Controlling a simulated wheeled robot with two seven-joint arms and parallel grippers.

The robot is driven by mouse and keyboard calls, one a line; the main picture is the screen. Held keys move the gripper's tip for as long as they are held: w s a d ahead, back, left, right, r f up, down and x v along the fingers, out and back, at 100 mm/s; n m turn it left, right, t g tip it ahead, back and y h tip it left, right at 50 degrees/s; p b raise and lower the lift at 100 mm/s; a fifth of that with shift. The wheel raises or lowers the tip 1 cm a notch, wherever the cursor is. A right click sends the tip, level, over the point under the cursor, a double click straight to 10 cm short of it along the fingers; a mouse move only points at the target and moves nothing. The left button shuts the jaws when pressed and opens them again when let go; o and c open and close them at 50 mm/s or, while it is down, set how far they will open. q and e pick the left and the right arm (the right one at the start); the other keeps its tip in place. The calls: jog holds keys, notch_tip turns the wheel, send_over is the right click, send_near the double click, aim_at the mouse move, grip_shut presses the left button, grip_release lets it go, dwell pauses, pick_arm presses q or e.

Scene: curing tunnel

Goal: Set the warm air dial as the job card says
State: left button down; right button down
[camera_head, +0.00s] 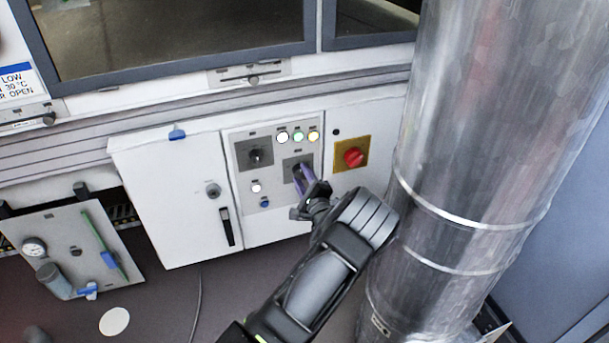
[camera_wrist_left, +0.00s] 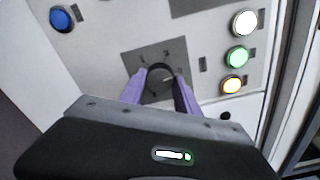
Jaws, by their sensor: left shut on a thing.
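My left gripper (camera_head: 304,180) reaches the grey control panel on the white cabinet front. In the left wrist view its two purple fingers (camera_wrist_left: 159,92) are shut on a black dial (camera_wrist_left: 160,73), one finger on each side. The dial sits on a square grey plate with small marks around it, too small to read. A second dial (camera_head: 259,156) on a dark square plate is up and left of it in the head view, untouched. Which label each dial bears cannot be read. I cannot make out a job card. My right gripper is not in view.
White, green and amber lamps (camera_head: 298,136) are lit above the held dial. A red rotary switch (camera_head: 353,157) on a yellow plate is to the right. A large metal duct (camera_head: 470,150) stands close right of my arm. A gauge panel (camera_head: 70,250) is at lower left.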

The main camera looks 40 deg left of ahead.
pick_arm(q)
jog(key=shift+s+a+r, duration=0.15)
jog(key=shift+a+r, duration=0.1)
jog(key=shift+r, duration=0.1)
jog(key=c, duration=1.3)
grip_release()
jog(key=shift+o, duration=0.8)
jog(key=shift+s, duration=0.15)
jog(key=shift+o, duration=1.3)
jog(key=shift+d+f, duration=0.1)
jog(key=shift+d, duration=0.1)
jog(key=shift+d, duration=0.15)
jog(key=p+v, duration=0.1)
jog(key=v, duration=0.6)
